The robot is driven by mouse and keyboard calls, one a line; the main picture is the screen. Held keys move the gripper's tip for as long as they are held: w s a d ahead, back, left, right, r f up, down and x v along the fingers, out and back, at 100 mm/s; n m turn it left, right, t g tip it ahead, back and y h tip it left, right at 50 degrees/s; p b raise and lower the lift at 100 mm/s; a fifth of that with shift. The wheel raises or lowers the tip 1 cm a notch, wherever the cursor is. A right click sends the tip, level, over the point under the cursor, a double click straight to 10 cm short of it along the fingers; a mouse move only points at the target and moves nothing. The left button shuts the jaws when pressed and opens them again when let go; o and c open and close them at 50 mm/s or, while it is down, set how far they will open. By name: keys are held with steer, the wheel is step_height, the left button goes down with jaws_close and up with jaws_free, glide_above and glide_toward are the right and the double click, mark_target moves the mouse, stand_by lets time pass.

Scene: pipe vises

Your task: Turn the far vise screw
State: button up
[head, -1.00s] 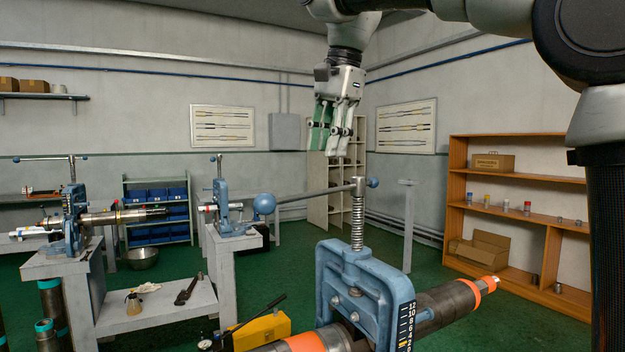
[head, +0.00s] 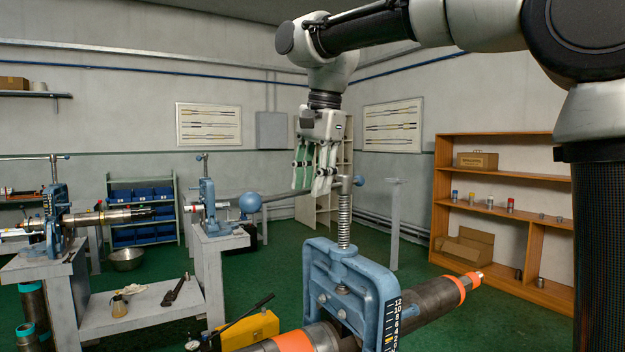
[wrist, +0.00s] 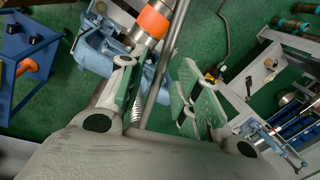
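The nearest blue vise (head: 345,275) holds a dark pipe (head: 415,308) with orange bands. Its threaded screw (head: 344,222) stands upright, topped by a grey bar handle (head: 280,196) with blue ball ends. Two smaller blue vises stand farther off, one on the middle bench (head: 208,208) and one at left (head: 56,215). My gripper (head: 313,188) is open, fingers down, at the handle just left of the screw. In the wrist view the bar (wrist: 166,75) runs between the spread fingers, and the vise (wrist: 95,45) is partly hidden. I cannot tell whether the fingers touch the bar.
Grey benches (head: 208,262) stand at left, with a yellow box (head: 250,328) on the floor side nearby. A wooden shelf (head: 500,140) with boxes and jars stands at right. A grey post (head: 394,225) rises behind the near vise. Green floor lies open between.

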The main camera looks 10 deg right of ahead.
jaws_close()
steer(key=w+a+m, duration=0.2)
steer(key=w+m, duration=0.1)
steer(key=shift+a+h, duration=0.15)
steer(key=shift+h, duration=0.15)
jaws_free()
step_height(320, 180, up, 12)
steer(key=s+d, duration=0.1)
steer(key=s, duration=0.1)
stand_by(0.4)
steer(key=shift+f, duration=0.1)
